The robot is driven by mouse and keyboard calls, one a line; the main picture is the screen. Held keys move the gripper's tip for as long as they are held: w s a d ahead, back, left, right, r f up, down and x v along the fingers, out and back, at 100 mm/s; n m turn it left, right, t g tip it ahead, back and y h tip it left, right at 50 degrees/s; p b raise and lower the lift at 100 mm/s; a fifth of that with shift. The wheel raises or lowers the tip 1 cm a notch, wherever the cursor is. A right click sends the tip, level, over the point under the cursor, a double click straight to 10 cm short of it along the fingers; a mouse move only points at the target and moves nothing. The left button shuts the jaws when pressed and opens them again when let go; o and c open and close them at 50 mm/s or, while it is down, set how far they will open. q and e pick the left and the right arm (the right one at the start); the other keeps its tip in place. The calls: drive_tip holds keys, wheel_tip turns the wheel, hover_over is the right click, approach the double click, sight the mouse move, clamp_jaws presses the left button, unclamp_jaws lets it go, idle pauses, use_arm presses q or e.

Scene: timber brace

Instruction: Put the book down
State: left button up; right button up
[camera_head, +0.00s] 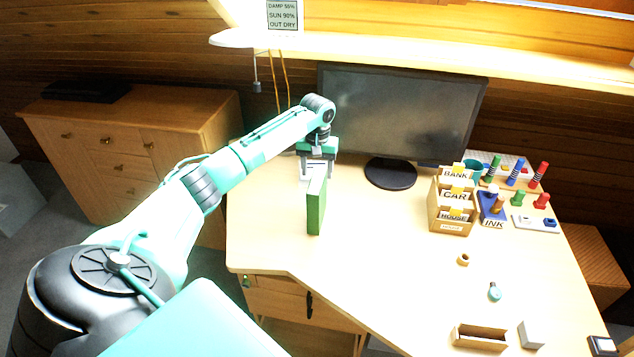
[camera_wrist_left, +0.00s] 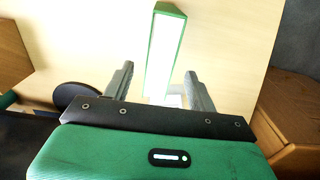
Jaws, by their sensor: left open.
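A green book (camera_head: 316,206) with white page edges stands upright on the light wooden desk (camera_head: 380,240), left of its middle. In the left wrist view the book (camera_wrist_left: 163,52) shows from above, its near end close to the gap between my fingers. My left gripper (camera_head: 317,172) is open at the far end of the book. In the left wrist view its two fingers (camera_wrist_left: 160,84) are spread wide, with clear space on either side of the book. I see no finger touching it. My right gripper is not in view.
A black monitor (camera_head: 400,112) stands behind and right of the book. Farther right are a wooden card box (camera_head: 452,205), coloured pegs and an ink holder (camera_head: 492,208). Small items lie along the desk's right front. The desk between book and box is clear.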

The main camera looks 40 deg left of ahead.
use_arm(q)
wheel_tip(320, 180, up, 7)
drive_tip(key=shift+f+b, duration=0.2)
drive_tip(key=shift+b, duration=0.15)
idle(0.4)
